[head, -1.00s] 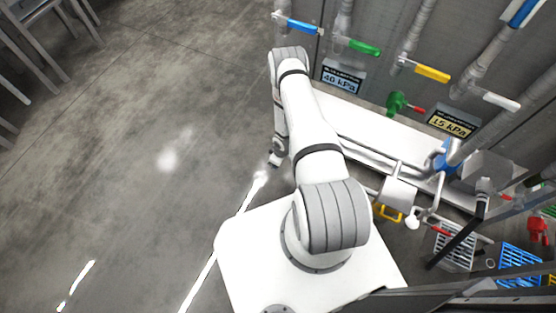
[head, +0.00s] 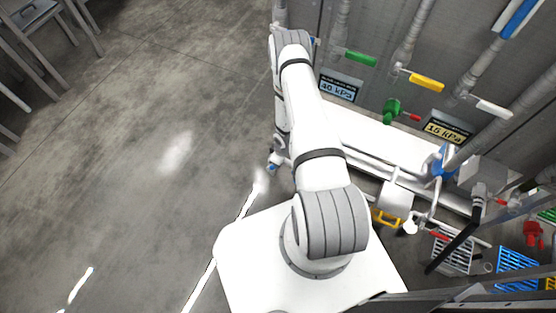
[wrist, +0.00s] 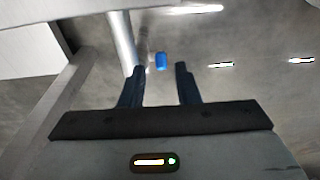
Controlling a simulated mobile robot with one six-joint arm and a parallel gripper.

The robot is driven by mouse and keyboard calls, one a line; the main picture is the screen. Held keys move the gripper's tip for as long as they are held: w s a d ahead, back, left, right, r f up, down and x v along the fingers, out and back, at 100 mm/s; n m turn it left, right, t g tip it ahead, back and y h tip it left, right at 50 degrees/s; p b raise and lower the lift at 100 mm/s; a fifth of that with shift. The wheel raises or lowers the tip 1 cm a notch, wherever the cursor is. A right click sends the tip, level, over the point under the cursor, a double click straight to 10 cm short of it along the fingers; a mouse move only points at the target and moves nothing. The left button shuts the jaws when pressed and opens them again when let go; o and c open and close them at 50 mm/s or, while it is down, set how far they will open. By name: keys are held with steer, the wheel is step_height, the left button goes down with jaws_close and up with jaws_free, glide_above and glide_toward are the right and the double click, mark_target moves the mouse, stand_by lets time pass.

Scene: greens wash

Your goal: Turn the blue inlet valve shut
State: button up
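In the head view the blue inlet valve's handle is mostly hidden behind my arm's elbow. Only a small blue tip (head: 313,41) shows, at the leftmost pipe. In the wrist view a small blue piece (wrist: 160,62) shows just beyond and between my fingertips, apart from them; it looks like a handle end, but I cannot tell for sure. My gripper (wrist: 160,70) is open, with two dark fingers spread and nothing between them. In the head view the end of my arm hangs left of the upper arm, and its fingers are too small to read.
Green (head: 360,57), yellow (head: 426,82) and white (head: 494,108) handles sit on neighbouring pipes to the right. Labels read 40 kPa (head: 340,86) and 15 kPa (head: 446,130). The floor (head: 130,150) at left is open.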

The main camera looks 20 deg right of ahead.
steer(key=shift+w+f+b, duration=0.1)
steer(key=shift+w+b, duration=0.3)
steer(key=shift+w, duration=0.05)
steer(key=shift+c, duration=0.7)
steer(key=w+b, duration=0.2)
steer(key=b, duration=0.1)
steer(key=w+a+r+g+h+b, duration=0.1)
steer(key=w+b, duration=0.1)
steer(key=b, duration=0.1)
steer(key=w+a+h+b, duration=0.1)
steer(key=b, duration=0.2)
steer(key=shift+w+r+g, duration=0.3)
steer(key=shift+w+g, duration=0.1)
jaws_close()
steer(key=w+a+r+g+h+b, duration=0.1)
steer(key=w+a+r+g+b, duration=0.1)
steer(key=a+r+b, duration=0.35)
steer(key=b, duration=0.4)
glide_toward(272, 166)
step_height(272, 166, down, 4)
steer(key=w+a, duration=0.1)
steer(key=w, duration=0.1)
steer(key=shift+s+d+f+b, duration=0.65)
steer(key=shift+s+f+b, duration=0.05)
steer(key=shift+f, duration=0.15)
steer(key=shift+s+d+f, duration=0.25)
steer(key=shift+s+d, duration=0.1)
steer(key=shift+s, duration=0.1)
steer(key=shift+s+d, duration=0.1)
steer(key=shift+s, duration=0.1)
